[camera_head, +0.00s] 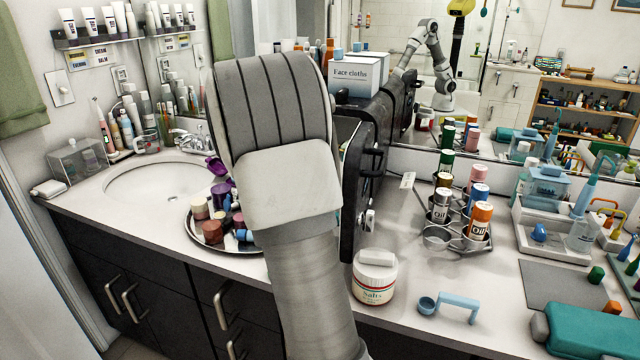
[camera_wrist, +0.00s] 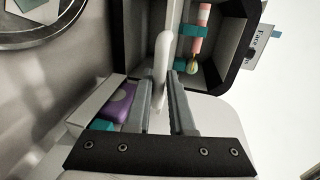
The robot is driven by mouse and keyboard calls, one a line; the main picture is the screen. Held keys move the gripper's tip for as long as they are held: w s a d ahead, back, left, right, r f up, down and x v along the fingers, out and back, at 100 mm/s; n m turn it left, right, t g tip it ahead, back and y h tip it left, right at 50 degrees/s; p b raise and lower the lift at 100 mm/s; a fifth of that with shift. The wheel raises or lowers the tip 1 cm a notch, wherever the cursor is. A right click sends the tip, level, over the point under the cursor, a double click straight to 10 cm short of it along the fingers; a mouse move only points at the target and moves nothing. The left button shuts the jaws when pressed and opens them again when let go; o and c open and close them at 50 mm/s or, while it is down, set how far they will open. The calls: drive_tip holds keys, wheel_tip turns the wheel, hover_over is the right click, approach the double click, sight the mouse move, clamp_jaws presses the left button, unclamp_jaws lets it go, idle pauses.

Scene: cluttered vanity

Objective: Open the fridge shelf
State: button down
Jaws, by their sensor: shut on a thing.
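The small black fridge (camera_head: 395,100) stands on the counter behind my arm, with a dark door panel (camera_head: 355,200) swung out toward the front. In the wrist view its dark-framed compartment (camera_wrist: 125,40) faces me, holding a pink bottle (camera_wrist: 200,38) and teal items. My gripper (camera_wrist: 163,95) has its two grey fingers on either side of a pale upright bar (camera_wrist: 162,65), which looks like the shelf's handle. A light-edged tray-like part (camera_wrist: 95,105) with a purple item (camera_wrist: 117,104) lies just left of the fingers. In the head view my arm hides the gripper and the fridge's front.
A round tray (camera_head: 205,235) of jars stands left of my arm, before the sink (camera_head: 150,185). A salts jar (camera_head: 375,278) sits close to the door's foot. A wire rack (camera_head: 450,238) of spray cans stands right. A box of face cloths (camera_head: 355,75) rests on the fridge.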

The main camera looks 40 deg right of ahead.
drive_tip(key=shift+a+f, duration=0.15)
drive_tip(key=shift+f, duration=0.2)
drive_tip(key=c, duration=1)
unclamp_jaws()
drive_tip(key=shift+o, duration=0.8)
drive_tip(key=shift+r, duration=0.15)
drive_tip(key=p+v, duration=0.1)
drive_tip(key=v, duration=1.6)
drive_tip(key=shift+s, duration=0.2)
drive_tip(key=shift+w+a, duration=0.1)
